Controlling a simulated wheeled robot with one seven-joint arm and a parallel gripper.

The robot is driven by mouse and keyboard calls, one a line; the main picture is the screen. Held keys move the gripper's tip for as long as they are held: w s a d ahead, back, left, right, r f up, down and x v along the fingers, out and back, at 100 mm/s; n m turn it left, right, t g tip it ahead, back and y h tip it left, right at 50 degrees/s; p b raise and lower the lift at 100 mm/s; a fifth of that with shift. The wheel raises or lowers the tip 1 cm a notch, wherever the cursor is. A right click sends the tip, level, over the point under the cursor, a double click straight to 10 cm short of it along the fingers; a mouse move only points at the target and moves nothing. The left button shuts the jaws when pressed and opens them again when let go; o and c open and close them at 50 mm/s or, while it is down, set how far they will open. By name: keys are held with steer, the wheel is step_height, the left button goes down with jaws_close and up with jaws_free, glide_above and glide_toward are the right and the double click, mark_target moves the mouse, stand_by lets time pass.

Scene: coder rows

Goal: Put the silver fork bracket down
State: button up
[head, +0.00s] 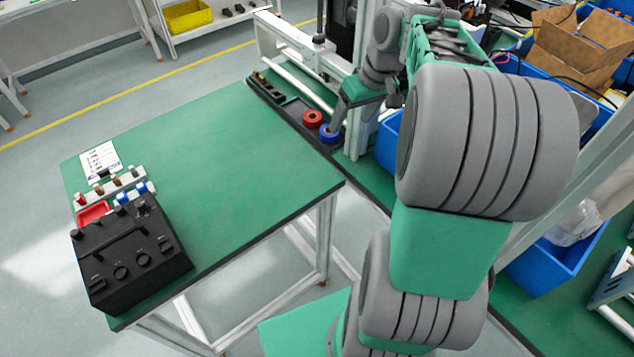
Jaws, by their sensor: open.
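I cannot make out a silver fork bracket in the head view. My gripper (338,118) is small and partly hidden behind my own arm. It hangs over the far workbench strip, close to a blue ring (328,133) and a red ring (312,119). It is open, and I see nothing held in it. Whether it touches anything below is too small to tell.
The green table (220,160) at left is mostly clear. A black control box (128,250), a red tray (92,213) and a paper sheet (100,160) occupy its left end. Blue bins (565,255) and cardboard boxes (580,40) stand at right.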

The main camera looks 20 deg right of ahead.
steer(key=s+a+f+m+h, duration=0.1)
steer(key=s+a+f, duration=0.2)
steer(key=s+a, duration=1)
steer(key=shift+s+a+t+h, duration=0.3)
steer(key=shift+a, duration=0.9)
